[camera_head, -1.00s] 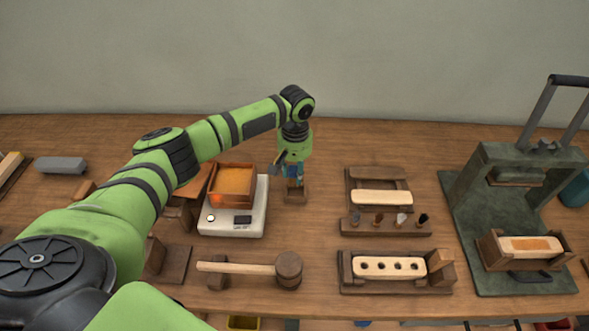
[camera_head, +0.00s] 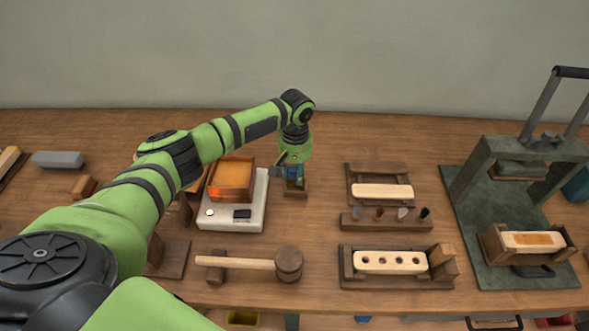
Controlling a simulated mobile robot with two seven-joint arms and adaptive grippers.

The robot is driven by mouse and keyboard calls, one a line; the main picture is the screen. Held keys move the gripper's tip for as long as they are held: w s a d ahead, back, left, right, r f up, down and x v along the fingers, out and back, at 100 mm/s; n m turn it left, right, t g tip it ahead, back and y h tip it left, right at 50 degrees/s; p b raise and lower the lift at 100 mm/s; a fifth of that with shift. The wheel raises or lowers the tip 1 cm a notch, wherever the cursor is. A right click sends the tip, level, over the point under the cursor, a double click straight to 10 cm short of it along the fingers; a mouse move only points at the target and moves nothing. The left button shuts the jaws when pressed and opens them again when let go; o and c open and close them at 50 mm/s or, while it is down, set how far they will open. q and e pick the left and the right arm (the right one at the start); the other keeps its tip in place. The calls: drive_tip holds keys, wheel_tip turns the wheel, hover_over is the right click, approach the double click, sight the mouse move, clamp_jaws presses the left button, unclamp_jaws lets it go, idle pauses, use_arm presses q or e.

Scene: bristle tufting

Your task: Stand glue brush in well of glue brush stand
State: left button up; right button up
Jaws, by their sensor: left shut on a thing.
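My left gripper (camera_head: 292,171) points down just right of the scale, directly over the small dark wooden glue brush stand (camera_head: 297,193). It is shut on the glue brush, which is mostly hidden by the fingers. A blue-teal part shows between the fingers and the stand, but I cannot tell whether it is brush or gripper. The stand's well is hidden, so I cannot tell how deep the brush sits in it. My right gripper is not in view.
A white scale (camera_head: 233,215) carrying an orange-filled wooden box (camera_head: 232,180) stands close left. A wooden mallet (camera_head: 250,263) lies in front. Brush-block holders (camera_head: 396,284) and a row of tufts (camera_head: 386,224) are right, then a green press (camera_head: 478,235). Bench between stand and holders is clear.

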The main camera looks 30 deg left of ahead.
use_arm(q)
drive_tip(key=shift+f+b, duration=0.4)
drive_tip(key=shift+f, duration=0.6)
drive_tip(key=shift+f, duration=0.3)
drive_tip(key=o, duration=1.5)
drive_tip(key=shift+r+p, duration=3.55)
drive_tip(key=shift+p, duration=0.55)
drive_tip(key=shift+s+f, duration=0.1)
